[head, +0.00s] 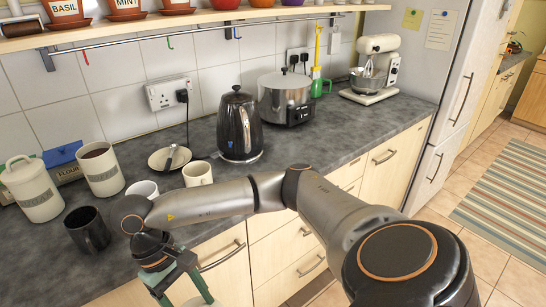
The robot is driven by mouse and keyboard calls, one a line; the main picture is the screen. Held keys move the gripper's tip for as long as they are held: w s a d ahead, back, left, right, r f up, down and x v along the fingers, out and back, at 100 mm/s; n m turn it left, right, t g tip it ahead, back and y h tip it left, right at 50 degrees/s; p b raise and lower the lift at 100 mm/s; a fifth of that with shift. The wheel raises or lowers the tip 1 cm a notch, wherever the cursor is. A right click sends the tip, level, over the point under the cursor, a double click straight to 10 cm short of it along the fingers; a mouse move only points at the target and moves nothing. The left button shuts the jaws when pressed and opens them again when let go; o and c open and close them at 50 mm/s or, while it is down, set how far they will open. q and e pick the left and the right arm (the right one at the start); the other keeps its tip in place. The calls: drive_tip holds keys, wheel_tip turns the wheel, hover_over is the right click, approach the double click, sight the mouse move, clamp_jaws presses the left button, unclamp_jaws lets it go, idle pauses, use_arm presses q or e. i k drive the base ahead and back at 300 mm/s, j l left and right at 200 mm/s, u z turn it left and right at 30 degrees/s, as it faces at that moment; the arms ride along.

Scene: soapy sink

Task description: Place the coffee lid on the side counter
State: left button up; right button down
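The open coffee canister (101,168) stands upright on the counter at the left, cream with a dark filling and no lid on it. My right arm crosses the view from the lower right. Its gripper (182,289) points down at the bottom edge, in front of the counter. A pale rounded piece (198,301), which looks like the coffee lid, sits at the green fingers, which appear closed on it. The frame's bottom edge cuts it off. My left gripper is not in view.
The dark counter (330,147) holds a lidded canister (32,190), a black mug (88,230), a white cup (142,189), a cream mug (197,174), a spoon rest (168,159), a kettle (239,126), a cooker (285,98) and a mixer (376,68). Bare counter lies right of the kettle.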

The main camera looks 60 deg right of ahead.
sight(275, 144)
drive_tip(key=k+l, duration=0.1)
drive_tip(key=l, duration=0.35)
drive_tip(key=k+l+u, duration=0.1)
drive_tip(key=l, duration=0.3)
drive_tip(key=k+l, duration=0.15)
drive_tip(key=l, duration=0.25)
drive_tip(key=k+l, duration=0.15)
drive_tip(key=l, duration=0.3)
drive_tip(key=k+l+u, duration=0.1)
drive_tip(key=l, duration=0.3)
drive_tip(key=k+l, duration=0.15)
drive_tip(key=l, duration=0.25)
drive_tip(key=k+l+u, duration=0.1)
drive_tip(key=l, duration=0.35)
